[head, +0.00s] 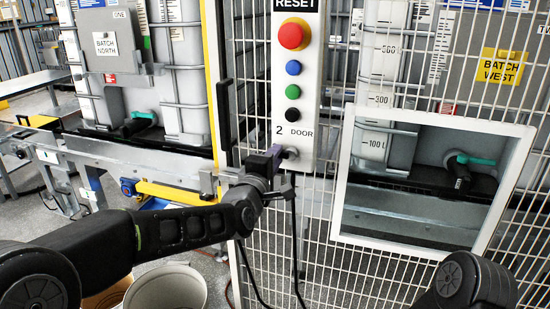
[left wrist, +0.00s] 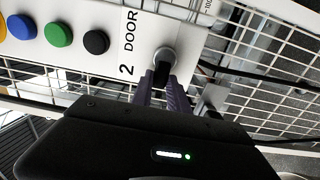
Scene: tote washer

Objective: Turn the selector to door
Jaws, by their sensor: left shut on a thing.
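The selector (left wrist: 164,58) is a black knob in a round metal collar, below the label "2 DOOR" on a white control panel (head: 297,90). In the head view the selector (head: 291,153) sits at the panel's bottom, partly hidden by my gripper. My left gripper (head: 275,156) reaches it from the lower left. In the left wrist view its purple-grey fingers (left wrist: 163,84) are closed around the knob's handle. Which way the knob points is hard to tell. My right arm shows at the lower right of the head view, but its gripper is out of view.
Above the selector are a red button (head: 293,34) and blue, green and black buttons (head: 293,91). White wire mesh (head: 335,265) surrounds the panel. A white-framed window (head: 341,190) is at the right. A black door handle (head: 223,115) stands left of the panel. A pale bucket (head: 166,287) is below.

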